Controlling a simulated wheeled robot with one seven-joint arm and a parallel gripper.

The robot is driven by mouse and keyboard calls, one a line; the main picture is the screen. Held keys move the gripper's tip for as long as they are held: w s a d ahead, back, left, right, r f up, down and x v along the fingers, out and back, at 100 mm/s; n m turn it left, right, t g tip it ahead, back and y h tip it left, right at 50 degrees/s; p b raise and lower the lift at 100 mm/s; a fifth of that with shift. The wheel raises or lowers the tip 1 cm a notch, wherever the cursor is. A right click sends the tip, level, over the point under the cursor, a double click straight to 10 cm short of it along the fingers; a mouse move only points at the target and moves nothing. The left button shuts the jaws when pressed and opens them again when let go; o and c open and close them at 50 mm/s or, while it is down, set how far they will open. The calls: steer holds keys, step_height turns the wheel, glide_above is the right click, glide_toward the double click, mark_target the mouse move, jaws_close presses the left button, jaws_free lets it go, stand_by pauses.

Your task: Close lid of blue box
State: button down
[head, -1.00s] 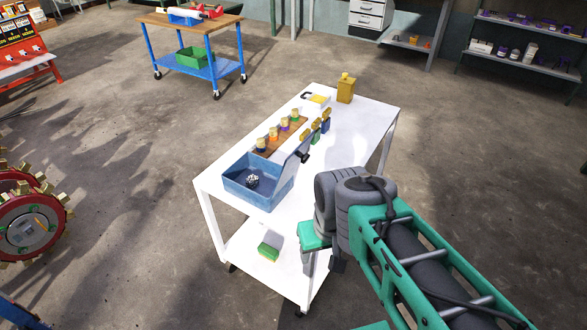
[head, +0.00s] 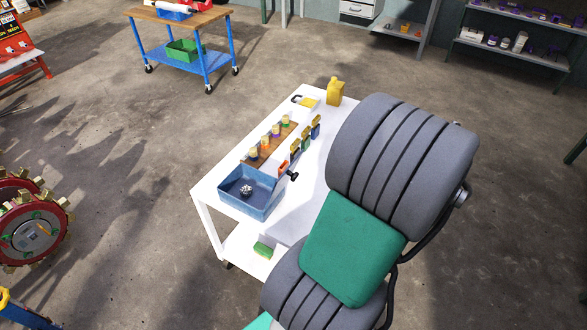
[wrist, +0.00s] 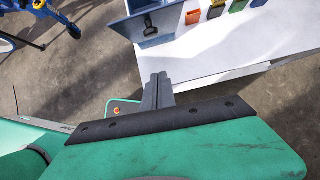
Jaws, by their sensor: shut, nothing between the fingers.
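The blue box (head: 237,194) stands at the near left end of the white cart, its top open. In the head view my arm hides the gripper.
The white cart (head: 309,196) also holds a wooden strip (head: 285,135) with several capped jars, a row of small coloured boxes (head: 306,144) and a yellow canister (head: 335,92). A silvery object (head: 246,190) lies inside the blue box. Floor around the cart is clear.

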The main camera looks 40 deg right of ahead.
steer(key=w+a+f, duration=0.3)
steer(key=w+f, duration=0.3)
steer(key=w, duration=0.3)
steer(key=shift+a+f, duration=0.25)
steer(key=shift+f, duration=0.05)
steer(key=shift+w+r+p, duration=0.1)
steer(key=shift+p, duration=0.3)
